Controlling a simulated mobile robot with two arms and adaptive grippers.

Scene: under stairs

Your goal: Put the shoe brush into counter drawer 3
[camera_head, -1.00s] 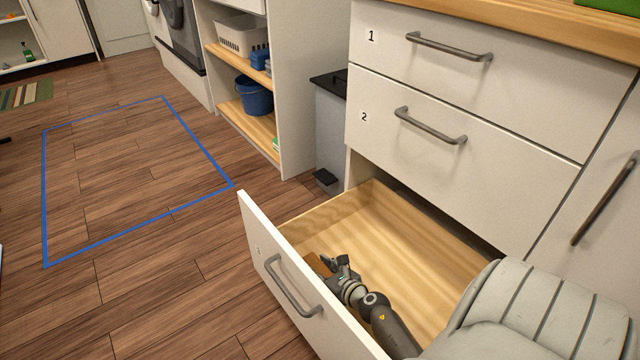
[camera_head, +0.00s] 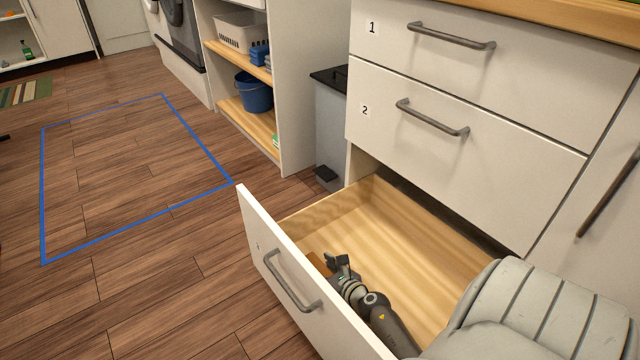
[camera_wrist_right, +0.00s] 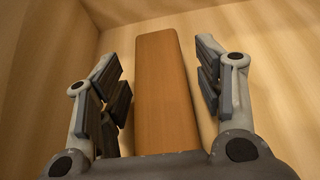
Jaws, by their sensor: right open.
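Counter drawer 3 (camera_head: 262,252) is the bottom drawer and stands pulled open, with its pale wooden inside showing. My right gripper (camera_head: 334,262) is down inside it, close behind the drawer front. The shoe brush (camera_head: 318,263) shows only as a small brown part beside the gripper in the head view. In the right wrist view the brush (camera_wrist_right: 163,90) is a long brown wooden block between the two spread fingers, with a gap on each side. It appears to lie in the drawer. My left gripper is not in view.
Drawers 1 (camera_head: 385,30) and 2 (camera_head: 380,110) above are shut. A grey bin (camera_head: 330,130) stands left of the counter, beside a shelf with a blue bucket (camera_head: 254,93). The wooden floor inside the blue outline (camera_head: 130,180) is clear.

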